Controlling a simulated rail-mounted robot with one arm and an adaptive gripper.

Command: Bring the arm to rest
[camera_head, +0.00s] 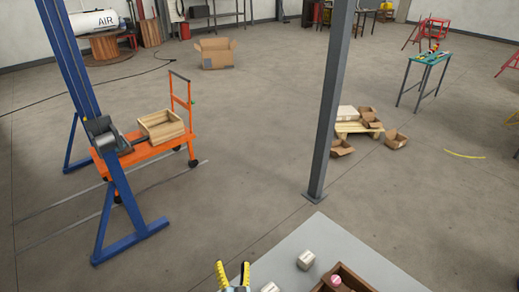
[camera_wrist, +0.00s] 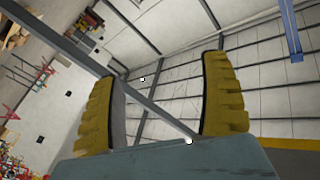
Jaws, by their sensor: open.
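My gripper (camera_head: 233,277) shows at the bottom edge of the head view, with yellow ribbed fingers. In the wrist view my gripper (camera_wrist: 160,95) has its two fingers wide apart with nothing between them. Past the fingers the wrist view shows wall panels and grey beams, so the gripper points away from the floor. The rest of my arm is out of the head view.
An orange cart (camera_head: 148,148) and blue frame (camera_head: 118,195) stand left.

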